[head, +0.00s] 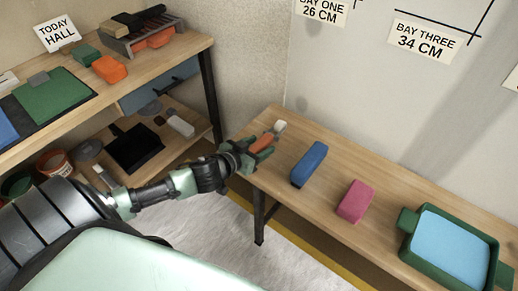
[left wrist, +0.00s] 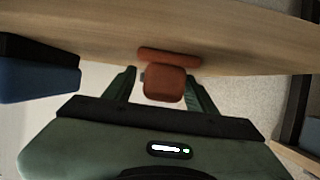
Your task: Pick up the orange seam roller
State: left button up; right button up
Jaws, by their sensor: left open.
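The orange seam roller (head: 264,143) lies at the left end of the lower wooden table (head: 330,215). A pale piece (head: 279,127) shows at its far end; I cannot tell whether it is part of it. My left gripper (head: 258,149) is at the table's left edge, with its green fingers around the orange body. In the left wrist view the orange roller (left wrist: 165,83) sits between the two open fingers (left wrist: 160,88), with a visible gap on each side. My right gripper is not in view.
A blue block (head: 309,164), a pink block (head: 354,201) and a green tray (head: 408,244) with light blue inside stand rightward along the table. A shelved workbench (head: 185,52) at left holds another orange block (head: 109,69) and a green mat (head: 52,96). A wall stands behind.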

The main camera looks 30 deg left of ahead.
aim_at(260, 143)
pick_arm(q)
jog(key=shift+w+f, duration=0.15)
jog(key=shift+w, duration=0.25)
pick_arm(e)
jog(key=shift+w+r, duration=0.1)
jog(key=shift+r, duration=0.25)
pick_arm(q)
grip_shut()
